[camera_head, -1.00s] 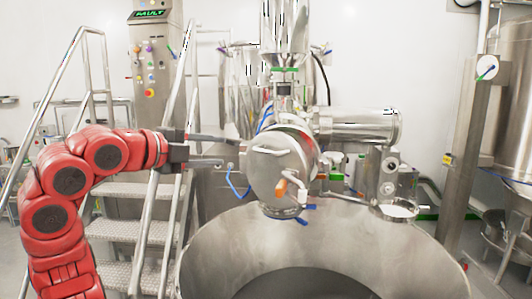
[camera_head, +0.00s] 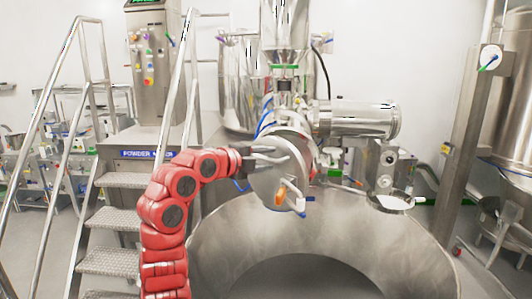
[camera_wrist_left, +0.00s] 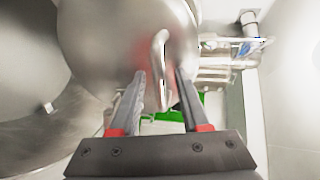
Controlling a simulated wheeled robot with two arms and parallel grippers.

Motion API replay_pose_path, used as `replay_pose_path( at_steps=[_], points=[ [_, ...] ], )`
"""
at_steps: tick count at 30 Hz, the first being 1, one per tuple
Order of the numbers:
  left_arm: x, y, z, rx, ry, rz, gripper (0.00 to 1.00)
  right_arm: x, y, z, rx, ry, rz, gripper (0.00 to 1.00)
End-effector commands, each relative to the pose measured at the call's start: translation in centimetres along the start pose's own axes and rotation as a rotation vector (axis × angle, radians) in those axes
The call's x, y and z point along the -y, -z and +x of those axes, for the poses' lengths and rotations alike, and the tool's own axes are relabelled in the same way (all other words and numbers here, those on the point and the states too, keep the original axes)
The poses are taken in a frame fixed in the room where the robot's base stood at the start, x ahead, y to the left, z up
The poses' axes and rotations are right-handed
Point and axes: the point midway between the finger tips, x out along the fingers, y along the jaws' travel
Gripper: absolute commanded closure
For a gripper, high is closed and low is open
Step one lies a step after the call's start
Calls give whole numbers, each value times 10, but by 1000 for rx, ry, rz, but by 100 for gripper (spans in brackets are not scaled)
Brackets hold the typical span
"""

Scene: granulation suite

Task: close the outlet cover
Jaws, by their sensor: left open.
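The outlet cover (camera_head: 279,182) is a round steel disc at the front of the machine, above the large steel bowl. It carries a bent bar handle and an orange-tipped lever (camera_head: 281,195). My left gripper (camera_head: 281,153) is open in front of the cover's upper part. In the left wrist view, the cover (camera_wrist_left: 105,40) fills the upper middle, and its bar handle (camera_wrist_left: 159,60) stands between the two open fingers (camera_wrist_left: 163,90). I cannot tell whether the fingers touch it. My right gripper is not in view.
The wide steel bowl (camera_head: 410,250) stands below the cover. A horizontal steel cylinder (camera_head: 358,118) is at the right of the cover. Metal steps (camera_head: 112,222) with handrails stand at the left, near my arm. A small round pan (camera_head: 394,202) is at the right.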

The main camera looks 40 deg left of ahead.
Motion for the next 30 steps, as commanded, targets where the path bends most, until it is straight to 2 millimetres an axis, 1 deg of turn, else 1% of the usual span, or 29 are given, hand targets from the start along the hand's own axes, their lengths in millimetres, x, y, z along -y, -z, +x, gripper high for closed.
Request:
replay_pose_path(
  at_steps=[8, 9, 11, 12, 16, 30],
  points=[
    [0, 0, 2, 1, 1, 0, 54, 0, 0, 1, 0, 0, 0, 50],
    [0, 0, 2, 1, 1, 0, 58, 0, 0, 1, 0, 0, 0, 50],
    [0, 0, 2, 1, 1, 0, 68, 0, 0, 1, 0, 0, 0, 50],
    [0, 0, 2, 1, 1, 0, 76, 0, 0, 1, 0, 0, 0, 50],
    [0, 0, 2, 1, 1, 0, 99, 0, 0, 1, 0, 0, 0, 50],
    [0, 0, 2, 1, 0, 0, 100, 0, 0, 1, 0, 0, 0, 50]
  ],
)
